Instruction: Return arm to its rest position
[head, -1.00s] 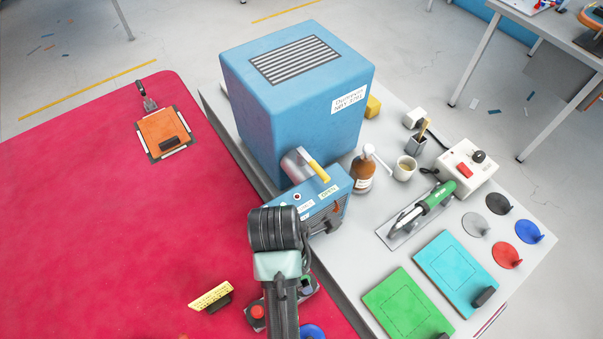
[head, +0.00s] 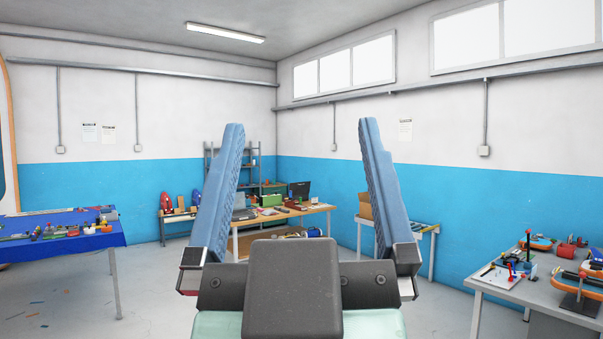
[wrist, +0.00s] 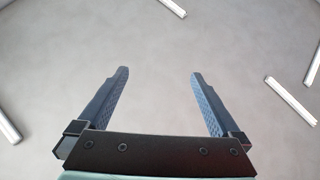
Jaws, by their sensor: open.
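My gripper (head: 298,190) stands upright close in front of the head camera. Its two blue ridged fingers are spread wide apart, with nothing between them but the room behind. In the wrist view my gripper (wrist: 158,78) is also open and empty, and it points at the ceiling (wrist: 155,40).
A table with a blue cover (head: 60,240) and small items is at the left. A wooden workbench (head: 285,216) and shelves (head: 232,160) stand far back. A grey table (head: 500,280) with tools is at the right. Grey floor (head: 160,290) shows between them. Lights (wrist: 290,100) are overhead.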

